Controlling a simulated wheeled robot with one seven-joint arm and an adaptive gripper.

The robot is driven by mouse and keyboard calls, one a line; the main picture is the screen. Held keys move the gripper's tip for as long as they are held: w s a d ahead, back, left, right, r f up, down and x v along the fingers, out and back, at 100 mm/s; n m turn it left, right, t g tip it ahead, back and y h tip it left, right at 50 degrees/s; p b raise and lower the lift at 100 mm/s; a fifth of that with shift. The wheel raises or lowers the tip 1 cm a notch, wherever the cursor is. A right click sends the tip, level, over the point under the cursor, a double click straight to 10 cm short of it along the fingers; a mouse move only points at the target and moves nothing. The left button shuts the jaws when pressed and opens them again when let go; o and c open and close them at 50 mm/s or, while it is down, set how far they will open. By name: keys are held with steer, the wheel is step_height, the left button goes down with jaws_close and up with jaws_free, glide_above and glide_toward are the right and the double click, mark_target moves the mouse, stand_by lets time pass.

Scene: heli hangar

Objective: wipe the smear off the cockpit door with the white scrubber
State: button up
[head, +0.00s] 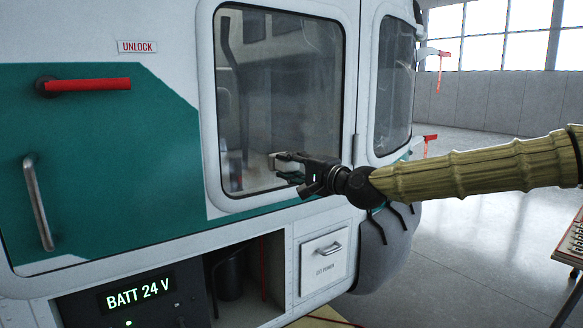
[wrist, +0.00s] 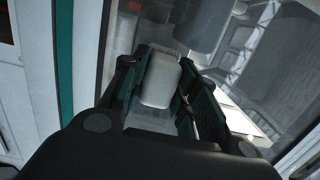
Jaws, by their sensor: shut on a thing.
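My gripper (head: 291,168) is at the lower part of the cockpit door's window (head: 285,110), near its lower right. In the wrist view my gripper (wrist: 165,85) is shut on the white scrubber (wrist: 161,80), a pale rounded block held between the green-padded fingers. In the head view only a small pale part of the scrubber shows at the fingertips. The scrubber is at or close to the glass; I cannot tell whether it touches. The cockpit door (head: 150,215) is white and green. The glass looks hazy, but I cannot make out the smear clearly.
A red handle (head: 88,85) and a grey grab bar (head: 38,203) stick out from the door at left. Below are a battery panel (head: 134,295) and an external power hatch (head: 323,262). A table edge (head: 572,245) with small items is at far right. The floor between is open.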

steer(key=shift+w+d, duration=0.1)
steer(key=w+d, duration=0.1)
steer(key=w+d+b, duration=0.1)
steer(key=d, duration=0.1)
steer(key=shift+w+f, duration=0.1)
stand_by(0.3)
steer(key=shift+s+a, duration=0.6)
steer(key=shift+a, duration=0.25)
steer(key=shift+s+a, duration=0.55)
steer(key=shift+a, duration=0.3)
steer(key=shift+c, duration=0.3)
steer(key=shift+s+d, duration=0.1)
steer(key=shift+s+a+b+v, duration=0.1)
steer(key=shift+b+v, duration=0.15)
steer(key=shift+v, duration=1.15)
steer(key=shift+s+a+b+v, duration=0.1)
steer(key=shift+a+b+v, duration=0.1)
steer(key=shift+v, duration=1.15)
steer(key=shift+d, duration=0.1)
